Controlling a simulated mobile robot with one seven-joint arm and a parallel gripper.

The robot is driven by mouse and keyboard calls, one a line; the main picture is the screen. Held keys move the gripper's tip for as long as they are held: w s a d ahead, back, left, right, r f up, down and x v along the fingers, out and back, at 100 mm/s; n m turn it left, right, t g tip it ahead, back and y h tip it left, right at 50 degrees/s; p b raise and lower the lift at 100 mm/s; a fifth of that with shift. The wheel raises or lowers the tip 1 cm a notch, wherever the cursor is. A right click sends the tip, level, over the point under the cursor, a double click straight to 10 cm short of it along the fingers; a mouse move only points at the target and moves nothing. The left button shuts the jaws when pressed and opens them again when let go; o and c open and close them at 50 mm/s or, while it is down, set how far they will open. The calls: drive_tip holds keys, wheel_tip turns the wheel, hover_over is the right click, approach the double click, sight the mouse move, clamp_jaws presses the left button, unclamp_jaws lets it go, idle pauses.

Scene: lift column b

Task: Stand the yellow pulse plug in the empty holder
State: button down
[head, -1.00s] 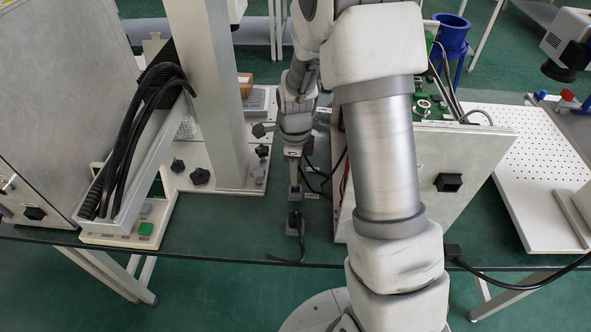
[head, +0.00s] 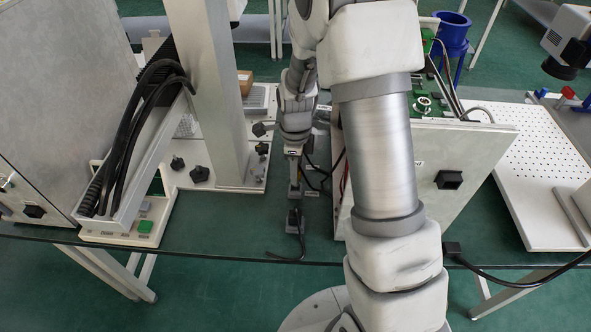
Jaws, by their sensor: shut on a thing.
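My gripper (head: 294,188) points down over the dark table, left of the white-walled unit. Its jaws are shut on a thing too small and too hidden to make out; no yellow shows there. Just in front of the fingers is a small dark plug-like piece (head: 294,216) on a grey block (head: 294,229). A black cable (head: 302,247) runs from it toward the table's front edge. I cannot tell whether this piece is apart from the gripper. The yellow pulse plug and the empty holder cannot be told for certain; small pale labels (head: 311,195) lie right of the gripper.
A white-walled unit (head: 460,155) with a green circuit board stands close on the right, with black cables (head: 318,178) beside my gripper. The pale column (head: 208,90) and its base with black knobs stand left. Dark table between is narrow but clear.

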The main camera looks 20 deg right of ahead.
drive_tip(key=shift+f+b, duration=0.9)
drive_tip(key=shift+f, duration=0.4)
idle(0.9)
drive_tip(key=c, duration=0.5)
unclamp_jaws()
drive_tip(key=shift+c, duration=0.2)
drive_tip(key=shift+r, duration=0.15)
drive_tip(key=shift+r+p, duration=3.6)
drive_tip(key=shift+r, duration=0.85)
